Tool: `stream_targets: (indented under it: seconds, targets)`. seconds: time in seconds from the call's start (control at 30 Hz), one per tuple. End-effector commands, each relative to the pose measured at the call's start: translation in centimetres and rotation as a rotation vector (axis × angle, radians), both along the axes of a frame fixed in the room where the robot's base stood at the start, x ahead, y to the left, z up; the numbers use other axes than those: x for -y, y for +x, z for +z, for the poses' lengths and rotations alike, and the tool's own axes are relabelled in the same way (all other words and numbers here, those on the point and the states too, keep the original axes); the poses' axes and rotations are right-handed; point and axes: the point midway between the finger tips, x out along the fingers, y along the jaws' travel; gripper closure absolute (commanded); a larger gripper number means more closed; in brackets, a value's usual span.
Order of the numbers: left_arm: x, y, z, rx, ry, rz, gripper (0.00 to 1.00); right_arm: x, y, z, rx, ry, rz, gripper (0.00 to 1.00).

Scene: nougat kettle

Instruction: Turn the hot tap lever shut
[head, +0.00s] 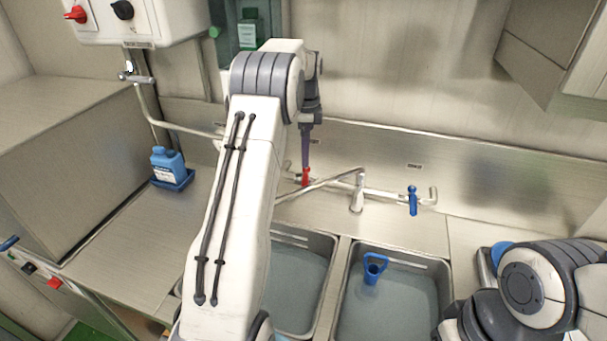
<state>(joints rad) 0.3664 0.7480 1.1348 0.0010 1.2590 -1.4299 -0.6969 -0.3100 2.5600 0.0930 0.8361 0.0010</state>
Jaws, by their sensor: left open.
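The red hot tap lever (306,176) stands on the left side of the tap (358,190), against the back wall panel. My left gripper (306,160) points down right at the red lever and is open; its fingers partly overlap the lever, and I cannot tell whether they touch it. The blue lever (412,200) stands upright on the tap's right side. The tap's long spout reaches left and down over the left basin. My left arm hides part of the counter and the left pipework. Only links of my right arm show at the lower right; its gripper is out of view.
Two water-filled basins lie below the tap; the right basin (448,300) holds a blue handled item (374,268). A blue bottle (167,163) sits in a blue holder on the left counter. A white control box (140,22) hangs upper left. A wall cabinet (555,55) juts out upper right.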

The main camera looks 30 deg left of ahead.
Motion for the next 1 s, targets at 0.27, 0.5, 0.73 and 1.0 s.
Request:
stream_targets:
  seconds: [0.27, 0.5, 0.73, 1.0]
  targets:
    - [-1.0, -0.1, -2.8, -0.006, -0.001, -0.011, 0.0, 0.0, 0.0, 1.0, 0.0, 0.0, 0.001, 0.5]
    - [-0.9, 0.0, -7.2, -0.005, -0.001, -0.011, 0.0, 0.0, 0.0, 2.6, 0.0, 0.0, 0.004, 0.5]
    - [-0.9, 0.0, -10.0, -0.002, 0.0, -0.01, 0.0, 0.0, 0.0, 3.4, 0.001, 0.0, 0.006, 0.5]
    - [-0.9, 0.1, -10.7, 0.0, 0.001, -0.01, 0.0, 0.0, 0.0, 3.5, 0.001, 0.0, 0.006, 0.5]
